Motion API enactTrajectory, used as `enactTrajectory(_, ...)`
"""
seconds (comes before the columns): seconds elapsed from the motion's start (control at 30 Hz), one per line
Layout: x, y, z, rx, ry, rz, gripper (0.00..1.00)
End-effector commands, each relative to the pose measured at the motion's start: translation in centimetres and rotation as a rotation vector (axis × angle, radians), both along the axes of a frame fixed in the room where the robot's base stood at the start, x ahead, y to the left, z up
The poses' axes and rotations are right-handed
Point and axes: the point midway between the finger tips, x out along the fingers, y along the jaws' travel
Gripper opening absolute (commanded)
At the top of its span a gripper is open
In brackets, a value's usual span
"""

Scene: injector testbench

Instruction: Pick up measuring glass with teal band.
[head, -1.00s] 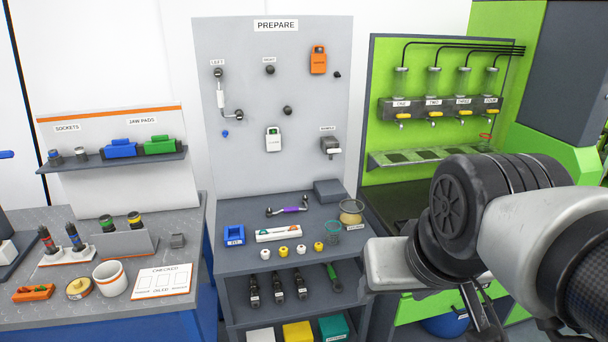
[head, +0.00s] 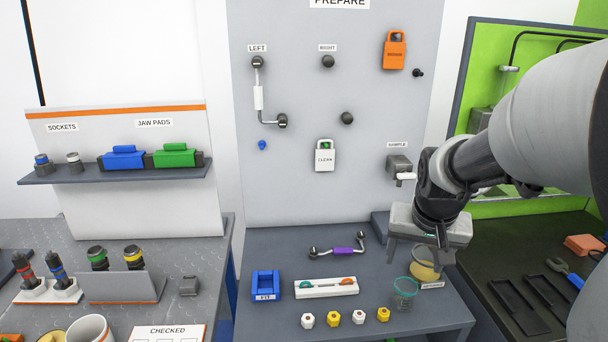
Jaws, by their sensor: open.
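The measuring glass with the teal band (head: 404,293) stands upright on the grey bench under the PREPARE board, near its right side. It is clear, with a teal rim. My gripper (head: 422,258) is above and slightly right of the glass, pointing down, open and apart from it. The fingers show only partly, in front of a tan-filled jar (head: 425,268) just behind the glass.
Small white and yellow nuts (head: 333,319) stand left of the glass along the front. The SAMPLE tap (head: 399,165) is on the board above.

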Motion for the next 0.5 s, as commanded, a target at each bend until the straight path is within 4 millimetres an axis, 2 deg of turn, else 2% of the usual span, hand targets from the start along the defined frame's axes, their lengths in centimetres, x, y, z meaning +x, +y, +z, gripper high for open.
enactTrajectory(0.17,0.9,-1.1,-2.1,-0.009,0.010,0.000,0.65)
enactTrajectory(0.5,3.5,-2.0,-8.8,-0.008,0.011,0.001,0.65)
